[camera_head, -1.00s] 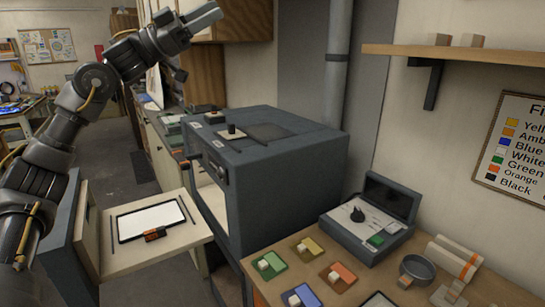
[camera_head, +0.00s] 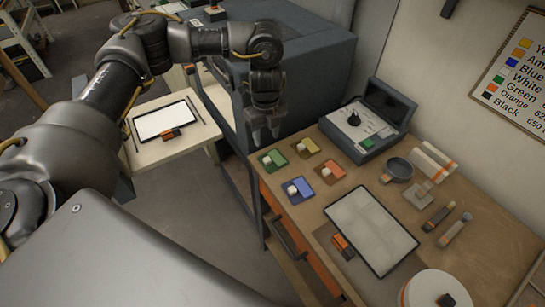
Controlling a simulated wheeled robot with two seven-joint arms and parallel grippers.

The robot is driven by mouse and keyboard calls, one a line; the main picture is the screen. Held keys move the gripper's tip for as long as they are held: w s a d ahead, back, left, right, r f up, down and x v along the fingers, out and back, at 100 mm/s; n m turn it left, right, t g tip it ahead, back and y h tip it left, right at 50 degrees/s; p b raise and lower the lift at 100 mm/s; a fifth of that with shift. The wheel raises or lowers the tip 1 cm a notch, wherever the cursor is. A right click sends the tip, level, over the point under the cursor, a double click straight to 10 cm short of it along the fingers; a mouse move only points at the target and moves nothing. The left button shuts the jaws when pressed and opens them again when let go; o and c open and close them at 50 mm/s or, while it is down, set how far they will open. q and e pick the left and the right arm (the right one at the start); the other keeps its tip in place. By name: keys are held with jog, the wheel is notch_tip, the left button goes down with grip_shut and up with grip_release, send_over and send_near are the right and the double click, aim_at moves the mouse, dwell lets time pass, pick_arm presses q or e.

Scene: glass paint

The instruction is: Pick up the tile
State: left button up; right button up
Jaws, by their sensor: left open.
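A pale rectangular tile (camera_head: 370,228) in a dark frame, with an orange and black clip on its left side, lies flat on the wooden bench. A second white framed tile (camera_head: 163,120) with a similar clip lies on the pale door shelf at the left. Four small coloured squares with white blocks are also on the bench: green (camera_head: 281,160), yellow (camera_head: 312,145), blue (camera_head: 305,188) and orange (camera_head: 334,176). My left gripper (camera_head: 263,134) is open and empty, pointing down, apart from and beyond the green square. My right gripper is out of view.
A grey kiln-like cabinet (camera_head: 310,65) stands behind my left gripper. A grey instrument box (camera_head: 350,130), dark bowl (camera_head: 397,169), two brushes (camera_head: 447,222) and a white round item (camera_head: 435,290) surround the framed tile. Bare bench (camera_head: 478,258) shows at the right.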

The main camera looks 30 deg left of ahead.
pick_arm(q)
send_over(267, 159)
jog(key=f, duration=0.5)
jog(key=shift+w, duration=0.2)
jog(key=shift+s+f+p, duration=0.1)
jog(key=shift+f+p, duration=0.1)
jog(key=shift+p, duration=0.1)
jog(key=shift+f+p, duration=0.3)
jog(key=shift+f, duration=2.1)
jog(key=shift+c, duration=0.4)
grip_shut()
